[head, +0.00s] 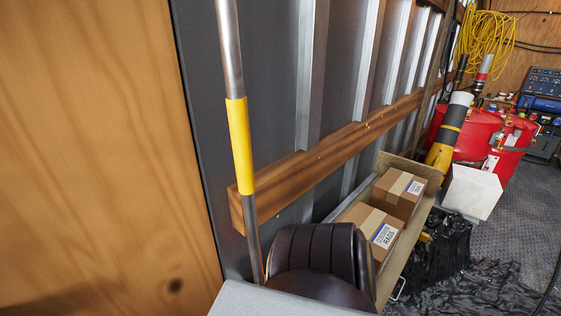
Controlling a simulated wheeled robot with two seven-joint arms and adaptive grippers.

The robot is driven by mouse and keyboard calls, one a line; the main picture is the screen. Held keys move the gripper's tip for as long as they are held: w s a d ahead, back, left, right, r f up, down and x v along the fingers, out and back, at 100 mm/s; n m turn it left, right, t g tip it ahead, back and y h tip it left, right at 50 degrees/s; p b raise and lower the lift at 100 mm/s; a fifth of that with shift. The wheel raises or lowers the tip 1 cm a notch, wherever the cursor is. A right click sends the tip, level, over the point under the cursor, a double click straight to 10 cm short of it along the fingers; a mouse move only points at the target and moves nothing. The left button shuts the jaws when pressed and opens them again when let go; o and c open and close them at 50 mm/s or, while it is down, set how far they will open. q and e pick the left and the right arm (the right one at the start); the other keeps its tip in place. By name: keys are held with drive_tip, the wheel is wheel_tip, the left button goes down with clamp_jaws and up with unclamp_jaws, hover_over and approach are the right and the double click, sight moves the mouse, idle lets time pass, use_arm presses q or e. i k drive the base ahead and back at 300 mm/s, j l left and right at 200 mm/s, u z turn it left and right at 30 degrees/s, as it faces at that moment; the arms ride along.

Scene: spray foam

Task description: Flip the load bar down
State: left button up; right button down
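The load bar (239,145) is a long, thin metal pole with a yellow sleeve around its middle. It stands nearly upright at left centre, leaning slightly, in front of the corrugated metal wall. Its top runs out of the picture and its lower end is hidden behind the grey surface at the bottom. A wooden rail (330,158) is fixed along the wall behind the bar; I cannot tell whether they touch. Neither of my grippers is in view.
A dark brown ribbed object (318,254) sits right of the bar's lower part. A wooden bin (400,252) holds cardboard boxes (400,193). A plywood panel (95,150) fills the left. Red drums (478,132) stand farther back. Black plastic sheeting (440,250) covers part of the floor.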

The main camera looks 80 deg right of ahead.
sight(226, 11)
drive_tip(key=z, duration=2.2)
